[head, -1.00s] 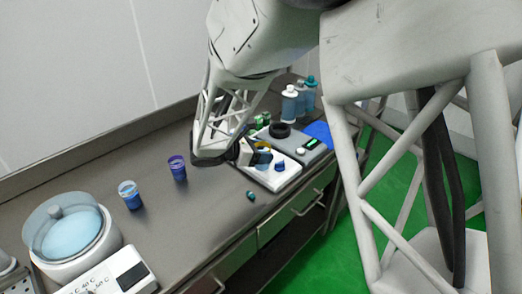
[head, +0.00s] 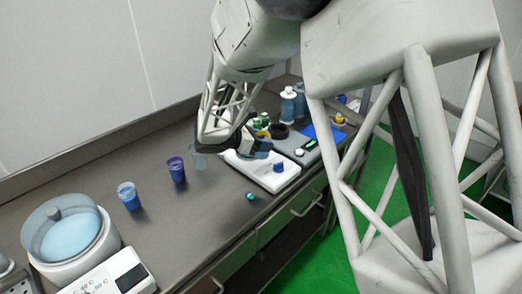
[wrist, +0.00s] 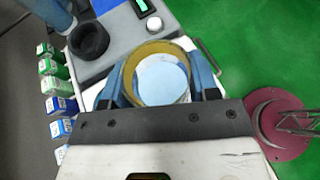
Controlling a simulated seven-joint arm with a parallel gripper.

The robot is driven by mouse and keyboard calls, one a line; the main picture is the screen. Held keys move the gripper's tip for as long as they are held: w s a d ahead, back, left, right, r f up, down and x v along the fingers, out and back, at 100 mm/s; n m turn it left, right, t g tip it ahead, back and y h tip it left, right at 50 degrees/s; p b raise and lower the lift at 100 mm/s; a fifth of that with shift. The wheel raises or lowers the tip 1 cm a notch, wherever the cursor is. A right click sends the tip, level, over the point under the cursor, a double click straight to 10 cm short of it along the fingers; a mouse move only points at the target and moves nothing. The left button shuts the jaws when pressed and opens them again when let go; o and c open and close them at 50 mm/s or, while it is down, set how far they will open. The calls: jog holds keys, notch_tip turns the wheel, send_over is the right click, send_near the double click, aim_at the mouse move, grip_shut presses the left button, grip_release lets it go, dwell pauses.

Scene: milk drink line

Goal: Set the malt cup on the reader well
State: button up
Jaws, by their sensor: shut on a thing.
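My gripper (wrist: 160,76) is shut on a cup with a tan-yellow rim and pale inside, which I take to be the malt cup (wrist: 160,90). The blue fingers grip it from both sides. The reader well looks to be the black ring (wrist: 88,40) on the grey unit (wrist: 115,22); it lies ahead and left of the cup in the wrist view and looks empty. In the head view my gripper (head: 256,148) is over the white unit (head: 268,177), just short of the black ring (head: 279,131). The held cup is mostly hidden there.
Blue (head: 130,197) and purple (head: 177,170) cups stand left on the bench. A faint clear cup (head: 197,158) is near my gripper. Green and blue cartons (wrist: 52,85) line the left in the wrist view. Bottles (head: 288,105) stand behind. A small teal item (head: 250,196) lies in front.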

jog(key=w+d, duration=0.3)
jog(key=w, duration=0.8)
jog(key=w+d+r, duration=0.1)
jog(key=w+d, duration=0.3)
jog(key=w, duration=0.6)
jog(key=shift+w+d+r, duration=0.2)
jog(key=shift+w+d, duration=0.05)
jog(key=shift+w, duration=0.15)
jog(key=shift+f, duration=0.2)
jog(key=shift+f, duration=2.7)
jog(key=shift+f, duration=0.65)
jog(key=o, duration=0.7)
jog(key=shift+o, duration=0.2)
jog(key=shift+a, duration=0.15)
jog(key=v, duration=1)
jog(key=shift+s+a+r, duration=0.15)
jog(key=shift+a+r, duration=0.05)
jog(key=shift+a, duration=0.1)
